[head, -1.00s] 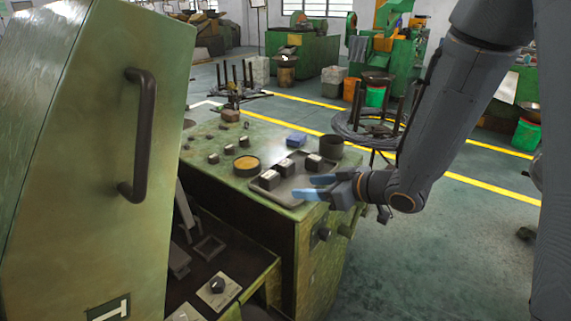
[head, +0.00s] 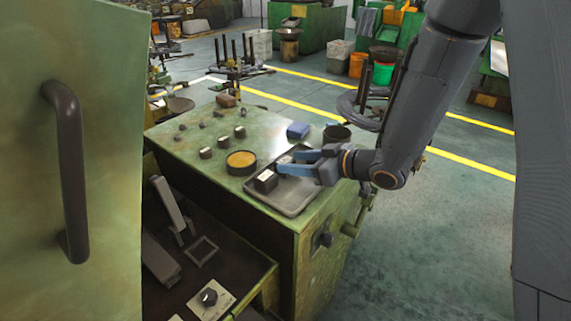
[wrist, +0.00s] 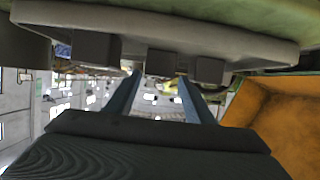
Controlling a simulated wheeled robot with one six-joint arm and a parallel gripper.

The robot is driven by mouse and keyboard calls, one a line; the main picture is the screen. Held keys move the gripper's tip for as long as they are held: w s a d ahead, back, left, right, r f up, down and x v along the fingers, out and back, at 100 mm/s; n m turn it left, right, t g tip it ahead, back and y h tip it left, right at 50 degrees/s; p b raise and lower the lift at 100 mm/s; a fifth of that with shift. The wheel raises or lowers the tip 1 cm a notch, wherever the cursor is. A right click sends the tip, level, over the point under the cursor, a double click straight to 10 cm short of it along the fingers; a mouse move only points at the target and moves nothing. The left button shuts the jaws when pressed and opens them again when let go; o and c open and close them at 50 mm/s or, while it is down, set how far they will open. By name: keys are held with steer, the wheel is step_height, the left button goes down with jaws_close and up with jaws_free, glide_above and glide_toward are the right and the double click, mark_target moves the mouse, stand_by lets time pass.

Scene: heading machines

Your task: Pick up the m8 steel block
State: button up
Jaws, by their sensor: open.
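A grey metal tray (head: 293,199) on the green cabinet top holds small dark blocks with pale tops. One block (head: 266,181) shows clearly at the tray's left side. Others are mostly hidden behind my gripper (head: 287,163). In the wrist view, three dark blocks show on the tray: a left block (wrist: 96,47), a middle block (wrist: 165,62) and a right block (wrist: 208,70). I cannot read which one is m8. My gripper is open, with blue fingers over the tray among the blocks. In the wrist view the middle block appears between the fingertips (wrist: 160,76).
A round dish with yellow contents (head: 241,162), a blue box (head: 298,130) and a dark cup (head: 337,135) stand around the tray. Several small dark pieces (head: 224,141) sit to the left. A green machine panel with a handle (head: 70,170) fills the left side.

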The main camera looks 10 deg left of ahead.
mark_target(283, 159)
steer(key=shift+p+x, duration=0.85)
steer(key=shift+x, duration=1.25)
steer(key=shift+w, duration=0.15)
steer(key=shift+c, duration=0.3)
steer(key=c, duration=1.1)
steer(key=shift+r, duration=0.1)
jaws_close()
steer(key=shift+r, duration=0.15)
